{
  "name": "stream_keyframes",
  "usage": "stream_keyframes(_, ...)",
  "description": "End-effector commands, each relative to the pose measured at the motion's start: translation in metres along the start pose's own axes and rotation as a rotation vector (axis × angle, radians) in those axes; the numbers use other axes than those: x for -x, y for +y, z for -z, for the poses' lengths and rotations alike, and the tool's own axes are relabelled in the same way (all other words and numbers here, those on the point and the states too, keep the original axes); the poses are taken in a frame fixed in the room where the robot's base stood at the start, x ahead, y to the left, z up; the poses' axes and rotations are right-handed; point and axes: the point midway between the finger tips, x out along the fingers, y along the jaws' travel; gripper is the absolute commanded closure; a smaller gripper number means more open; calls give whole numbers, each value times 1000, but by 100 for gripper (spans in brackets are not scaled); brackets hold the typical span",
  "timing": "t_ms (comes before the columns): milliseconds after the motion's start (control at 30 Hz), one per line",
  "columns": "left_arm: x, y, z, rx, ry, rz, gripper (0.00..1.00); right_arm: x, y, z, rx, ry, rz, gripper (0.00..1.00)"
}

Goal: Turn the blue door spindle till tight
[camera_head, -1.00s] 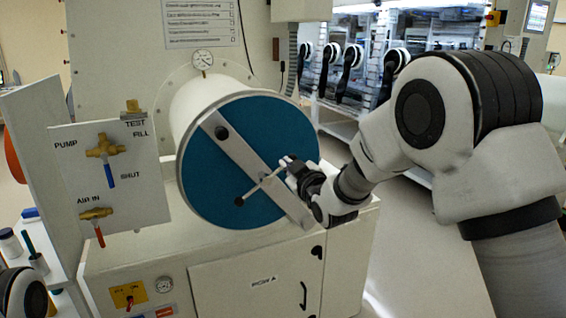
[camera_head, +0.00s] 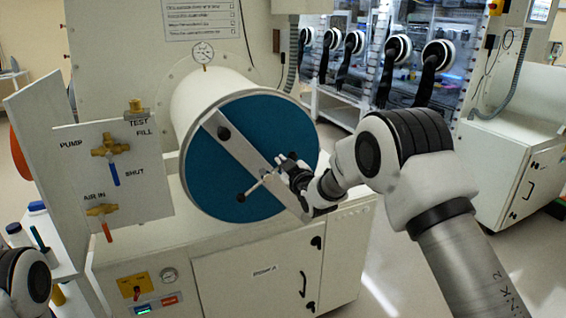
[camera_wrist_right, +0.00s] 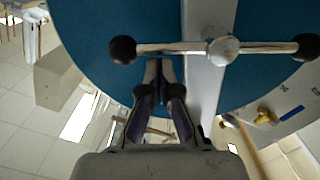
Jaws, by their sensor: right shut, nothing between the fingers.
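The round blue door (camera_head: 215,175) closes the white cylinder, with a pale metal bar (camera_head: 243,150) slanting across it. The door spindle (camera_head: 258,185) is a thin cross handle at the middle of that bar. Its lower-left black knob shows in the head view; my gripper covers the other end. In the right wrist view the whole spindle (camera_wrist_right: 170,48) shows, with a round hub and a black knob at each end. My right gripper (camera_head: 283,161) is shut and empty. Its fingertips (camera_wrist_right: 160,64) appear just below one handle arm; whether they touch it I cannot tell. My left gripper is out of view.
A valve panel (camera_head: 75,195) with a blue-handled valve (camera_head: 114,172) and a red-handled valve (camera_head: 106,230) stands left of the door. A gauge (camera_head: 203,54) sits above the cylinder. A white cabinet (camera_head: 255,272) is below. Gloveboxes (camera_head: 400,75) stand behind right.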

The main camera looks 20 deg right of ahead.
Motion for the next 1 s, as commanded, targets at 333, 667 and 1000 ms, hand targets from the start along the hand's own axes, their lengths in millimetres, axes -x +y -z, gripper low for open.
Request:
stream_keyframes(333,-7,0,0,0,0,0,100,0,0,-4,-58,0,3,100)
stream_keyframes(667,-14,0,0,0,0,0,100,0,1,-10,-126,-1,6,100)
stream_keyframes(1000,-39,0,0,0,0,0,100,-1,2,-28,-363,-1,17,100)
